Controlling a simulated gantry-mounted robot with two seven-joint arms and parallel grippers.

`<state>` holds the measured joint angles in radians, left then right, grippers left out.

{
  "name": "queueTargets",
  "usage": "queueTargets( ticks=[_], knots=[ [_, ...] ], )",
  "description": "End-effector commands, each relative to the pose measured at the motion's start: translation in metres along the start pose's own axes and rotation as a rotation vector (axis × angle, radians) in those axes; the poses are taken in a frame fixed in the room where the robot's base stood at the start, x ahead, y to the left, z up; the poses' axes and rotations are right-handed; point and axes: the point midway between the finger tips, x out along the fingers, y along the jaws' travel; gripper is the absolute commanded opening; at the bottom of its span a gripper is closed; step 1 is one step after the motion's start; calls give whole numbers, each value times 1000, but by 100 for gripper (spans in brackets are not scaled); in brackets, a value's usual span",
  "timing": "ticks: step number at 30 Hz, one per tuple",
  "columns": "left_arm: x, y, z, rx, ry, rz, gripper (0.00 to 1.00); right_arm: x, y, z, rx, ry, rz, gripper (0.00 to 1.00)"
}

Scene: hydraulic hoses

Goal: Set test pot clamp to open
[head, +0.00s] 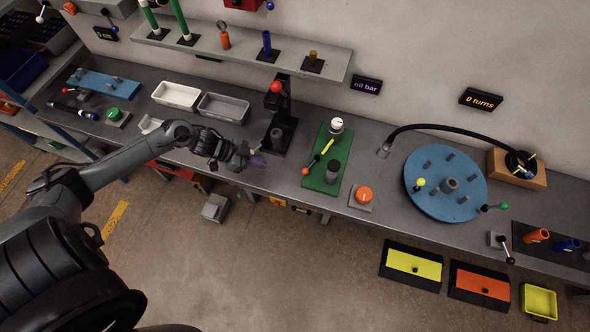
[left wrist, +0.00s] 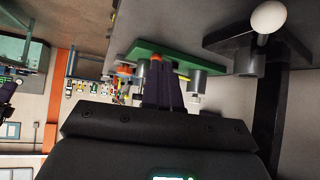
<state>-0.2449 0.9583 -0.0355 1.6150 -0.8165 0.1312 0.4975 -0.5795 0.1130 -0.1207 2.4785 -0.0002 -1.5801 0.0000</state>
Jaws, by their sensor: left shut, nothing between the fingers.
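I cannot tell for sure which part is the test pot clamp. My left gripper (head: 259,162), with purple fingers, is over the bench's front edge, left of the green plate and apart from it. It is shut and empty. In the left wrist view its fingers (left wrist: 163,85) partly cover the green plate (left wrist: 185,58). My right gripper is not in view.
A black press stand (head: 283,125) with a red ball rises just behind my left gripper. An orange button (head: 364,195) and a blue turntable (head: 430,205) with a black hose (head: 450,130) above it lie to the right.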

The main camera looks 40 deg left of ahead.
Motion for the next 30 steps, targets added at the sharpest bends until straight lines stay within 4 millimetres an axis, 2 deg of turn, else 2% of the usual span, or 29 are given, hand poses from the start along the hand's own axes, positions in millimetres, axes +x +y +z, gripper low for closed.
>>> queueTargets(
  ticks=[16,21,30],
  knots=[
    [94,-1,-4,-2,4,-2,0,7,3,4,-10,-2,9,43],
    [104,-1,-24,0,4,-2,0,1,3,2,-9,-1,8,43],
    [113,-1,-34,-1,1,-2,0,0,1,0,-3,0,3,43]
  ],
)
